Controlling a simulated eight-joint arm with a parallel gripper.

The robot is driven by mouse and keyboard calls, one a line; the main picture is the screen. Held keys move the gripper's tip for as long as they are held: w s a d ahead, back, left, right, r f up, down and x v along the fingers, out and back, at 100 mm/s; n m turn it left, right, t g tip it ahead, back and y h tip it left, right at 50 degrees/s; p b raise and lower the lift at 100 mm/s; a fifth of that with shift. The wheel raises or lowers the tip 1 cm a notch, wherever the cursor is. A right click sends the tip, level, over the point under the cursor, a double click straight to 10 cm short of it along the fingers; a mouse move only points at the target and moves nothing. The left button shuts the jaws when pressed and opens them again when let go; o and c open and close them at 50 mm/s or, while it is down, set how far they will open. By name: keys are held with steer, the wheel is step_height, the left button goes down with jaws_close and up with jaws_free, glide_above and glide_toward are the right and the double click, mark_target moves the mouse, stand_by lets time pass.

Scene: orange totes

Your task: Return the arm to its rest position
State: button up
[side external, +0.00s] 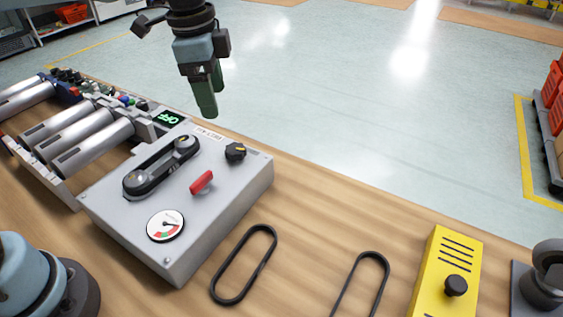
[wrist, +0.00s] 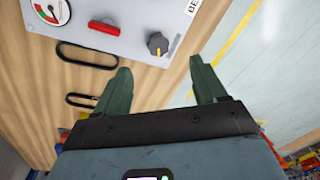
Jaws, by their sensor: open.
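My gripper (side external: 208,100) hangs above and behind the grey control box in the side external view, pointing down and apart from everything. Its two green fingers also show in the wrist view (wrist: 162,84), spread with nothing between them. The grey control box (side external: 220,225) stands on the wooden table below it. The box bears a black belt over two pulleys, a red switch (side external: 202,182), a black knob (side external: 235,152) and a round gauge (side external: 166,225).
Two black belt loops (side external: 216,284) lie on the wooden table (side external: 310,215). A yellow box (side external: 446,275) stands at the right. Metal rollers (side external: 92,145) are at the left. Red crates (side external: 553,85) stand at the far right. Open floor (side external: 360,100) lies behind the table.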

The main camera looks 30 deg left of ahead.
steer(key=s+a+f+n+t, duration=0.2)
steer(key=s+n, duration=0.1)
steer(key=s+a+f+n+t, duration=0.1)
steer(key=s+a+f+n, duration=0.1)
steer(key=s+n, duration=0.1)
steer(key=s+a+f+n+t, duration=0.2)
steer(key=n, duration=0.3)
steer(key=shift+s+a+f+t, duration=0.25)
steer(key=shift+s+a+t, duration=0.05)
steer(key=shift+s+a, duration=0.1)
steer(key=shift+s+a+f+n, duration=0.15)
steer(key=shift+s+f+n, duration=0.05)
steer(key=shift+f+n, duration=0.1)
steer(key=w+d+r+n+g, duration=0.2)
steer(key=w+d+r+g, duration=0.1)
steer(key=w+d+r, duration=0.15)
steer(key=n+g, duration=0.2)
steer(key=g, duration=0.2)
glide_toward(235, 148)
step_height(235, 148, down, 8)
steer(key=shift+s+d+f, duration=0.1)
steer(key=shift+f, duration=0.15)
stand_by(0.4)
